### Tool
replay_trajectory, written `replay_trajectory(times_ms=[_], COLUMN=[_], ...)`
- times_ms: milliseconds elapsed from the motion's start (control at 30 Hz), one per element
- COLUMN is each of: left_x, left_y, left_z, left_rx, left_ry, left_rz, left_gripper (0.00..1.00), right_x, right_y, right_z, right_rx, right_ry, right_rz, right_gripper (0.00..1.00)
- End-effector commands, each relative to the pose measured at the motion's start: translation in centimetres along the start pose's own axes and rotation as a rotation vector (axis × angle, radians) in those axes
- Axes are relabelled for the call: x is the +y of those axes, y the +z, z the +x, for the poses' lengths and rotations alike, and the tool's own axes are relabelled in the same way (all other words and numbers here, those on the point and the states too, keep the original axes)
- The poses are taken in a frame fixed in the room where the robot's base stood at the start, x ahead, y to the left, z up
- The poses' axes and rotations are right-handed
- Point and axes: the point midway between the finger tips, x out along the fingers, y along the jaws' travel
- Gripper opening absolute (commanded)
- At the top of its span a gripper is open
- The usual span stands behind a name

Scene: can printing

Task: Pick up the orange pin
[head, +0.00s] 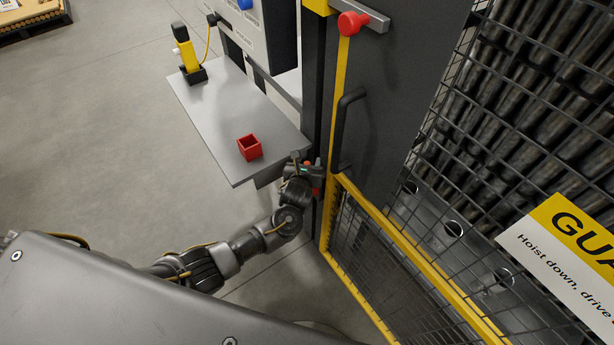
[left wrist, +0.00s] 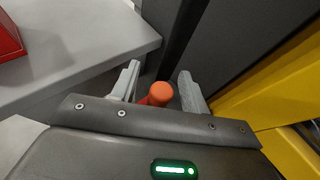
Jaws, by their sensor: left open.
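The orange pin (left wrist: 160,92) shows its round top end between the two grey fingers of my left gripper (left wrist: 158,75) in the left wrist view. The fingers are open, with a gap visible on each side of the pin's top. The pin's lower part is hidden behind the gripper body. In the head view the left gripper (head: 307,160) is beside the yellow gate post, near the right corner of the grey shelf. A small orange patch, likely the pin (head: 307,164), shows between its fingers. My right gripper is in neither view.
A red open box (head: 250,153) stands on the grey shelf (head: 215,105); its edge also shows in the left wrist view (left wrist: 10,42). A yellow hand tool (head: 187,55) stands at the shelf's far end. A yellow-framed mesh gate (head: 385,265) and dark door (head: 375,110) are close on the right.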

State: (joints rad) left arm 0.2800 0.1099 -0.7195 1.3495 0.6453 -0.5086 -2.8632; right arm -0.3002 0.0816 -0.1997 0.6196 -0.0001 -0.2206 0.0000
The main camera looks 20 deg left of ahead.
Motion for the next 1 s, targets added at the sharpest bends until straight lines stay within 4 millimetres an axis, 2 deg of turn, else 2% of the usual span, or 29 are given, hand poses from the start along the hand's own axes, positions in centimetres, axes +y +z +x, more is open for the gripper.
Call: replay_trajectory(times_ms=[233, 500, 600, 1000], left_x=[-0.03, -0.01, -0.01, -0.02], left_y=[0.02, 0.0, 0.0, 0.11], left_z=[0.18, 0.16, 0.16, 0.15], left_rx=[0.0, 0.0, 0.0, -0.002], left_ry=[-0.001, -0.001, -0.001, -0.001], left_rz=[0.0, 0.0, 0.0, -0.001], left_gripper=[0.45, 0.1, 0.0, 0.0], right_x=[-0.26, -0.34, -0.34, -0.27], right_y=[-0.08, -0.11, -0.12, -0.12], right_z=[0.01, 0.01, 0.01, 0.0], right_rx=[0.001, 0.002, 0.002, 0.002], right_ry=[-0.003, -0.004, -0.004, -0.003], right_rz=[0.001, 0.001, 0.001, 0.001], right_gripper=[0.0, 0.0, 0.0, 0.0])
